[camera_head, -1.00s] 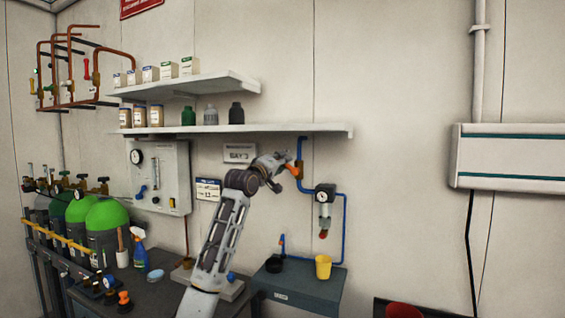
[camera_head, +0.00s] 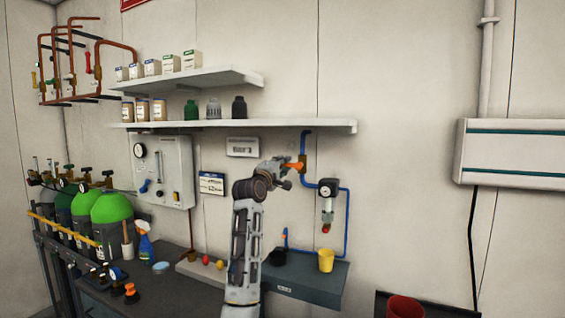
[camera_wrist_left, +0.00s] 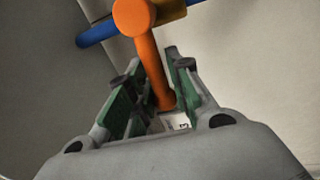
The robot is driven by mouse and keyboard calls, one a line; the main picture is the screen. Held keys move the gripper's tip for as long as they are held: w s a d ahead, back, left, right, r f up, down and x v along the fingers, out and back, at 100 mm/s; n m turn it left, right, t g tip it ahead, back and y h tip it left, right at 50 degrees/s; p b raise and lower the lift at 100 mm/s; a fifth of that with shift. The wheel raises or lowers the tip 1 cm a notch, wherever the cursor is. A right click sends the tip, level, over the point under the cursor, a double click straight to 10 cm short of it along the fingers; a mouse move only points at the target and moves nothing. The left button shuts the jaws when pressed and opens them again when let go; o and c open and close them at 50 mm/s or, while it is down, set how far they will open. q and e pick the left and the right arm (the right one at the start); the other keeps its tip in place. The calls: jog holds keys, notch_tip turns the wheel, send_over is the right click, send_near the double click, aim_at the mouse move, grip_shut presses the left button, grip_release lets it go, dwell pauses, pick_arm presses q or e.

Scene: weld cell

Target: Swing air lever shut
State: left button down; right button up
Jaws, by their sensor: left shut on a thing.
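The orange air lever (camera_head: 296,165) is on the blue air pipe (camera_head: 306,144) on the back wall, just below the lower shelf. My left gripper (camera_head: 284,169) is at the lever, shut on it. In the left wrist view the lever (camera_wrist_left: 149,55) runs from its round orange hub down between the green-padded fingers of the left gripper (camera_wrist_left: 152,72). The blue pipe (camera_wrist_left: 96,34) and a brass-coloured valve body (camera_wrist_left: 172,10) show behind the hub. My right gripper is in neither view.
A regulator (camera_head: 327,190) hangs on the pipe to the right. The lower shelf (camera_head: 240,127) is close above the gripper. The wall farther right is clear up to a white panel.

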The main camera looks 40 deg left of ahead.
pick_arm(q)
jog(key=shift+f+n, duration=0.2)
jog(key=shift+n, duration=0.2)
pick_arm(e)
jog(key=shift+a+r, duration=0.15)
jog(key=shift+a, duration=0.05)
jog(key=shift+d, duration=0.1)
pick_arm(q)
jog(key=shift+f, duration=0.1)
jog(key=c, duration=1.5)
grip_release()
jog(key=shift+o, duration=0.3)
jog(key=v, duration=1.2)
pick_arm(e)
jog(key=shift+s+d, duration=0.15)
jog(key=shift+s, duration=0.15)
